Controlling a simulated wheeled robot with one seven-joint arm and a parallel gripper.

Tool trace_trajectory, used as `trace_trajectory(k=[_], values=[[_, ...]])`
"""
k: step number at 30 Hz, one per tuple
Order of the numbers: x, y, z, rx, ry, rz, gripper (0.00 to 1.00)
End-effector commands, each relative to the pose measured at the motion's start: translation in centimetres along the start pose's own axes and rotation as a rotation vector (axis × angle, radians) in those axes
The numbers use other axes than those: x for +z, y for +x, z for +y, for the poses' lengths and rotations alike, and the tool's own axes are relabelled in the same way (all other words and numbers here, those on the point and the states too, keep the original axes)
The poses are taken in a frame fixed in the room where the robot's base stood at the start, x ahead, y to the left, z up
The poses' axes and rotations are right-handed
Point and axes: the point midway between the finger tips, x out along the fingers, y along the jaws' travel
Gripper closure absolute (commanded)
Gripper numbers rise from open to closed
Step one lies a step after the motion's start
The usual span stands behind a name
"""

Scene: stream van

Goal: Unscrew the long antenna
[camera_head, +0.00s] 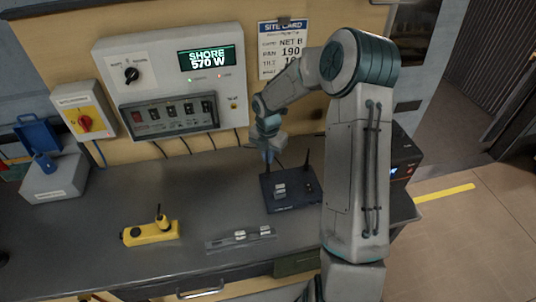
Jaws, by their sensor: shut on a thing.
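A dark router-like box (292,203) lies on the grey bench, right of centre. A thin dark antenna (307,161) stands up at its back right, apart from my gripper. My gripper (268,158) points down over the back left corner of the box and is shut. It appears to be shut on the long antenna, which the fingers mostly hide. I cannot make out the antenna's base or thread.
A grey strip (225,243) with small light pieces and a yellow block (150,233) with a dark upright stub lie in front. A power panel (165,75) is on the wall. The bench between is clear.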

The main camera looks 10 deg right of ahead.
Motion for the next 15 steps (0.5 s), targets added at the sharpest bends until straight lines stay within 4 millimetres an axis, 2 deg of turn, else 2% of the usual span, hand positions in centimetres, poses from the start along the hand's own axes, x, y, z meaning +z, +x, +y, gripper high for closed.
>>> trace_trajectory(k=[15], values=[[-0.02,-0.17,-0.02,0.0,-0.125,0.001,1.0]])
